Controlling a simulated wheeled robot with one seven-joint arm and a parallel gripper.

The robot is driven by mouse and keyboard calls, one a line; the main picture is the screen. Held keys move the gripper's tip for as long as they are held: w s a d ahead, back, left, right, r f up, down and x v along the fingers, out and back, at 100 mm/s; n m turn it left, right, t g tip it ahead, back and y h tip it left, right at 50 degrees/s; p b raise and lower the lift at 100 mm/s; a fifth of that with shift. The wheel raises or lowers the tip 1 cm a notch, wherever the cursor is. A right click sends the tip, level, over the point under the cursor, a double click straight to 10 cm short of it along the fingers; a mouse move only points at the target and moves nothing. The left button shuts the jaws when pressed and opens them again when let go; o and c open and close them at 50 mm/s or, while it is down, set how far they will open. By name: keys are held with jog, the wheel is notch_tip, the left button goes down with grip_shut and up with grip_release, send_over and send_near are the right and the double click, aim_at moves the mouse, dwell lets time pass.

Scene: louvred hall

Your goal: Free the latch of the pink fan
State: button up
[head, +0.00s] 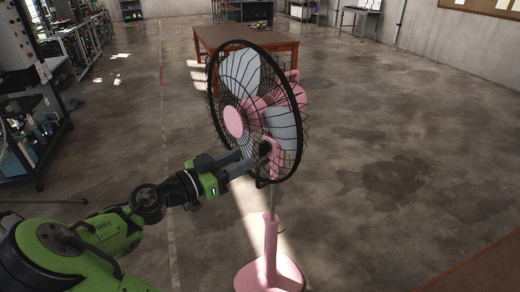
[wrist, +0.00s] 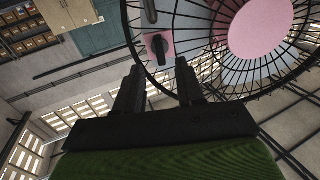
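The pink fan (head: 272,240) stands upright on the floor, with a pink base and pole and a round black wire cage. Its cage and pink hub (wrist: 262,30) fill the upper right of the wrist view. A small black latch-like knob (wrist: 158,47) sits on a pink plate at the cage rim; in the head view a dark part (head: 265,148) shows there. My gripper (head: 250,163) is at the lower front of the cage. In the wrist view my gripper (wrist: 157,70) is open, its fingers apart, with the knob just beyond the gap. I cannot tell whether they touch it.
A brown table (head: 247,36) stands behind the fan. Shelving (head: 28,130) lines the left side. The floor to the right of the fan is mostly clear, and a brown edge (head: 485,272) shows at the lower right.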

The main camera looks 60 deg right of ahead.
aim_at(260, 150)
jog(key=shift+x, duration=3.25)
jog(key=shift+a, duration=0.1)
grip_shut()
